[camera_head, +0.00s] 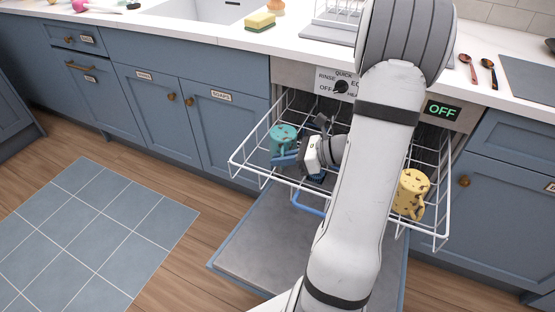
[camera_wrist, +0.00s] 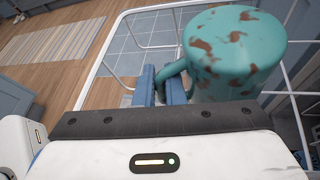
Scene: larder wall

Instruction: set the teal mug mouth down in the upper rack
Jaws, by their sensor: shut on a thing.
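The teal mug (camera_head: 284,137) with brown flecks is in the left part of the pulled-out white wire upper rack (camera_head: 237,160). In the wrist view the teal mug (camera_wrist: 235,50) shows its closed round base upward, so its mouth faces down. My gripper (camera_head: 287,158) has its blue fingers shut on the mug's handle, also seen in the wrist view (camera_wrist: 162,85). The mug looks nearly level. I cannot tell whether its rim touches the rack floor, as the mug and fingers hide it.
A yellow mug (camera_head: 411,192) stands in the rack's right part. The dishwasher door (camera_head: 255,235) lies open below. My arm hides the rack's middle.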

